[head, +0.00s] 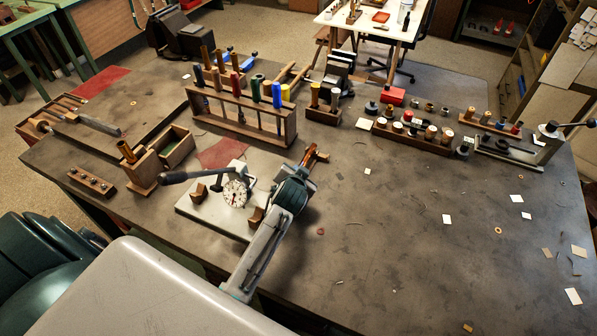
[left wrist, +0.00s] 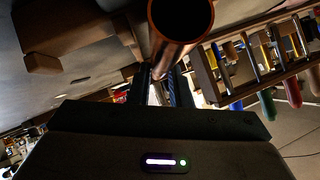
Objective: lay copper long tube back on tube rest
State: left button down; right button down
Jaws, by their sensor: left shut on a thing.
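My left gripper (head: 304,174) is over the bench, just right of the grey plate. It is shut on the copper long tube (head: 311,154), of which only a short part shows beyond the gripper in the head view. In the left wrist view the tube (left wrist: 172,50) runs between the fingers (left wrist: 161,88), its open round end towards the camera. Two wooden blocks, which look like the tube rest (head: 198,193), stand on the plate, apart from the tube; the front one (head: 257,214) is close beside my arm. My right gripper is out of view.
The grey plate (head: 190,208) carries a dial gauge (head: 235,193) and a dark-handled lever. Behind is a wooden rack (head: 240,122) of coloured-handled tools. A wooden block (head: 142,172) and open box (head: 179,148) stand left. The bench at right is mostly clear, with small scraps.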

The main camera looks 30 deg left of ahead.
pick_arm(q)
jog(key=shift+p, duration=0.3)
jog(key=shift+p, duration=0.55)
dwell(1.4)
jog(key=c, duration=1.3)
grip_release()
jog(key=shift+o, duration=0.2)
jog(key=shift+s+d+r+b, duration=0.1)
jog(key=shift+s+d+b, duration=0.05)
jog(key=shift+s+b, duration=0.2)
jog(key=b+v, duration=0.2)
jog(key=v, duration=0.6)
jog(key=shift+s+d+r, duration=0.15)
jog(key=shift+s, duration=0.1)
jog(key=shift+s+d+r+b, duration=0.15)
jog(key=shift+s+r+b, duration=0.15)
jog(key=shift+s+r, duration=0.2)
jog(key=shift+f, duration=0.15)
